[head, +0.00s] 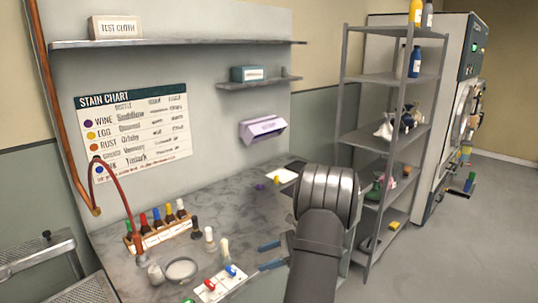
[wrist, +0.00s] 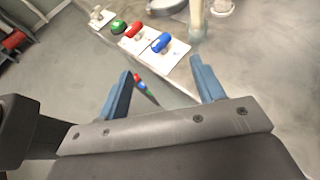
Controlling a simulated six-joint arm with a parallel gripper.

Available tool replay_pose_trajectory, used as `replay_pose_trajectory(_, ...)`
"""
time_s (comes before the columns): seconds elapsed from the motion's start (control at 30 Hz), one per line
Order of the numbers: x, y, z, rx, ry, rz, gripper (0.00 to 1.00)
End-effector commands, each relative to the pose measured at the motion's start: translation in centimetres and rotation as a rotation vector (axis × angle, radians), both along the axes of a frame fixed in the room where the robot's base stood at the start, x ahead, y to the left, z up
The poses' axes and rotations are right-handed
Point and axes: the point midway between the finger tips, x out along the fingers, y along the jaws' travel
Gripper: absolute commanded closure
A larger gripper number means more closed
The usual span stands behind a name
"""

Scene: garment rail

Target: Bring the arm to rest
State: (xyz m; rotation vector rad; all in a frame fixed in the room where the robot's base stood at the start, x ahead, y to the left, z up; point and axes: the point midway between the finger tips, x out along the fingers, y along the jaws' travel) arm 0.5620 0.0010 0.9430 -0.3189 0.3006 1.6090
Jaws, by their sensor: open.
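My gripper (head: 268,255) is over the front part of the grey marbled worktop (head: 135,262) in the head view, its two blue fingers pointing left. In the wrist view my gripper (wrist: 161,70) shows its fingers wide apart with nothing held between them. White cards with a red piece (wrist: 138,29) and a blue piece (wrist: 161,42) lie on the worktop beyond the fingertips. My arm hides part of the worktop's right side in the head view.
A rack of colored bottles (head: 163,235), a round dish (head: 182,270) and a pale upright bottle (head: 225,249) stand on the worktop left of my gripper. A grey shelf unit (head: 388,80) stands right of my arm. Open floor (head: 490,215) lies farther right.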

Motion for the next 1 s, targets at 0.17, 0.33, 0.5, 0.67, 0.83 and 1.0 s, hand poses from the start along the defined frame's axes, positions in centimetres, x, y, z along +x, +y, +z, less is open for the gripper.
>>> replay_pose_trajectory(0.17,-0.2,3.5,-1.4,0.000,0.000,0.003,0.38)
replay_pose_trajectory(0.33,-0.4,6.6,-2.7,0.000,0.001,0.003,0.38)
replay_pose_trajectory(0.5,-0.6,9.7,-4.1,0.000,0.001,0.017,0.38)
replay_pose_trajectory(0.67,-0.3,10.2,-4.3,0.000,-0.002,0.112,0.38)
replay_pose_trajectory(0.83,-0.3,10.2,-4.2,0.000,-0.002,0.194,0.38)
replay_pose_trajectory(1.0,-0.3,10.1,-4.2,-0.001,-0.001,0.225,0.38)
